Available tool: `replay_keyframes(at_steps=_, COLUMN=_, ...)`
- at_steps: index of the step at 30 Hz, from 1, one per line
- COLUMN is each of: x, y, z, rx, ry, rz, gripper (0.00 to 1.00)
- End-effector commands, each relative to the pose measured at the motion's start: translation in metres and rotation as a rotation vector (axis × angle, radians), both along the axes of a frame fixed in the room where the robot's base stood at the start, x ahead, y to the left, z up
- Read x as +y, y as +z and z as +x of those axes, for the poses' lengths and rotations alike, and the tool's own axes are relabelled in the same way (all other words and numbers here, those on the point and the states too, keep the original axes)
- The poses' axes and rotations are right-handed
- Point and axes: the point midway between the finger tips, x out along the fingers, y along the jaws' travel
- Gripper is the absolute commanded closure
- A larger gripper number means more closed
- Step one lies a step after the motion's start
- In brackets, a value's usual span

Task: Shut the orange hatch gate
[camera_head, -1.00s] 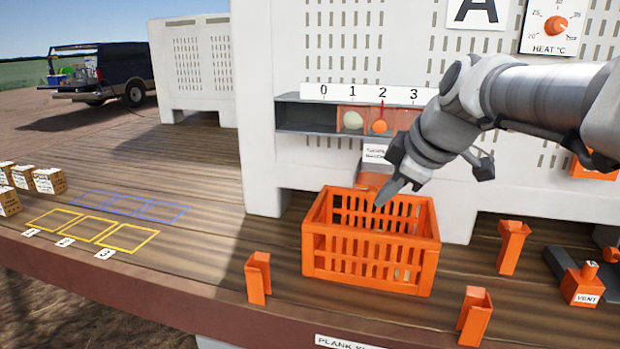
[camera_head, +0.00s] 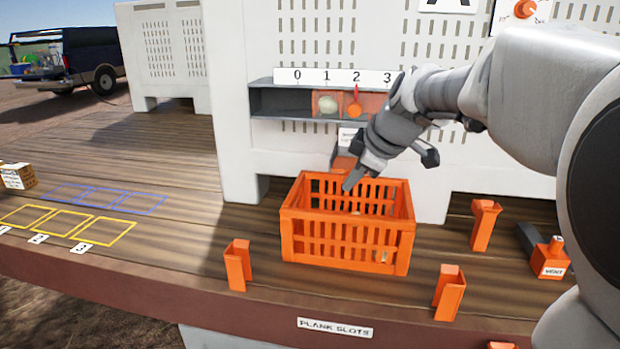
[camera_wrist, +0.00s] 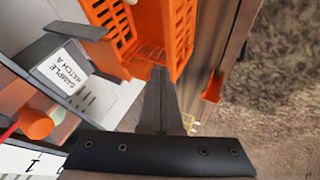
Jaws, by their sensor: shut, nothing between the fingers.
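The hatch (camera_head: 275,101) is a grey slot in the white bin wall under a plate numbered 0 to 3. Its orange gate (camera_head: 373,103) spans the right part of the slot, partly hidden by my arm. The gate's round orange knob (camera_head: 355,110) has a red pointer at 2. The slot's left part is dark and uncovered. In the wrist view the knob (camera_wrist: 36,123) is at the left, near the "SAMPLE HATCH A" label (camera_wrist: 68,75). My gripper (camera_head: 348,184) is shut and empty, pointing down over the orange crate, below the hatch.
The orange crate (camera_head: 345,247) stands on the planks below the hatch. A pale round thing (camera_head: 327,104) shows at the gate near 1. Orange posts (camera_head: 237,266) stand around the crate, and a vent block (camera_head: 550,259) is at right. The planks at left are mostly clear.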

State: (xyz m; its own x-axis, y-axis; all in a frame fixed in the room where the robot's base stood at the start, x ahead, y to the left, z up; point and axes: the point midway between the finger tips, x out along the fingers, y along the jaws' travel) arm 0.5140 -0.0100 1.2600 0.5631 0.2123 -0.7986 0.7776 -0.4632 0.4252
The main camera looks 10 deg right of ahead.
Motion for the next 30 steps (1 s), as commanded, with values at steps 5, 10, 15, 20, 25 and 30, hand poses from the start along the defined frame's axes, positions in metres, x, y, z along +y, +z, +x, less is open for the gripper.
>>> replay_keyframes(at_steps=5, x=-0.005, y=-0.001, z=0.014, rx=0.001, ry=-0.001, rz=-0.002, gripper=1.0)
replay_keyframes(at_steps=10, x=-0.015, y=0.0, z=0.044, rx=0.0, ry=-0.003, rz=-0.001, gripper=1.0)
replay_keyframes(at_steps=15, x=-0.022, y=0.0, z=0.067, rx=0.001, ry=-0.001, rz=-0.002, gripper=1.0)
replay_keyframes(at_steps=20, x=-0.025, y=0.0, z=0.077, rx=0.0, ry=-0.001, rz=-0.001, gripper=1.0)
replay_keyframes(at_steps=25, x=-0.026, y=0.001, z=0.078, rx=-0.004, ry=-0.002, rz=-0.001, gripper=1.0)
replay_keyframes(at_steps=30, x=-0.026, y=0.001, z=0.079, rx=-0.007, ry=-0.003, rz=-0.002, gripper=1.0)
